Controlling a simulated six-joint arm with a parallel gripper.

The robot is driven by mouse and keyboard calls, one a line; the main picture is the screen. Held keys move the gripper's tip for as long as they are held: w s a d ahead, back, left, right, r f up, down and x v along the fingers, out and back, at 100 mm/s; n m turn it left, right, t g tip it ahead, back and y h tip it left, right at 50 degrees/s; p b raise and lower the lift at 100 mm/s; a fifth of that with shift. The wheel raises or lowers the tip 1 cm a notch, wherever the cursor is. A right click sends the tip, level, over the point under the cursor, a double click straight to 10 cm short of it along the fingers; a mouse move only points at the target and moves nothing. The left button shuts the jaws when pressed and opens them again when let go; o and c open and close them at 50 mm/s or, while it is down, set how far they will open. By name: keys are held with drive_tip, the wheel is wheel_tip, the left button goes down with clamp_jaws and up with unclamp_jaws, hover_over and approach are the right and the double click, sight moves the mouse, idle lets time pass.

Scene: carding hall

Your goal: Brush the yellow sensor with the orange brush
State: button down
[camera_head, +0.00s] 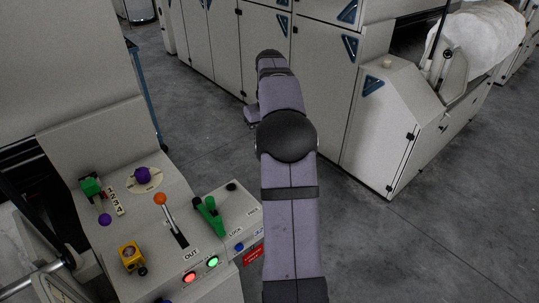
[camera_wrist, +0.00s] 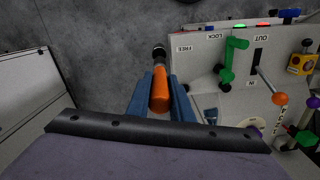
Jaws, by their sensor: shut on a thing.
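The yellow sensor (camera_head: 130,257) is a small block with a round face near the front left of the control panel. It also shows at the right edge of the wrist view (camera_wrist: 300,65). In the wrist view my gripper (camera_wrist: 160,80) has its blue fingers shut on the orange handle of the brush (camera_wrist: 160,92). The brush's dark head points away from the fingers, over the grey floor beside the panel. The brush is well apart from the sensor. In the head view my arm hides the brush and fingers.
The control panel (camera_head: 140,215) carries a lever with an orange ball (camera_head: 160,198), a green lever (camera_head: 210,215), a purple knob (camera_head: 141,174) and lit red and green lamps. Pale machine cabinets (camera_head: 325,95) stand behind my arm. Open floor (camera_head: 400,250) lies at right.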

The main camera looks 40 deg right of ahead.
drive_tip(key=shift+w+a+r, duration=0.15)
drive_tip(key=shift+a+r, duration=0.05)
drive_tip(key=shift+r, duration=0.05)
drive_tip(key=w+a+r+n+p, duration=0.3)
drive_tip(key=a+p, duration=0.2)
drive_tip(key=a, duration=0.5)
drive_tip(key=w+a+r+n+p, duration=0.2)
drive_tip(key=a+p, duration=0.3)
drive_tip(key=a, duration=0.6)
drive_tip(key=w+a+r+n+p, duration=0.3)
drive_tip(key=a+p, duration=0.2)
drive_tip(key=a, duration=0.5)
drive_tip(key=s+a+f+n+p, duration=0.15)
drive_tip(key=a+p, duration=0.25)
drive_tip(key=a, duration=0.8)
drive_tip(key=shift+m, duration=0.25)
drive_tip(key=shift+w+a+f, duration=0.55)
drive_tip(key=shift+w, duration=0.2)
drive_tip(key=shift+w+a+f, duration=0.5)
drive_tip(key=shift+w+f, duration=0.05)
drive_tip(key=shift+w, duration=0.2)
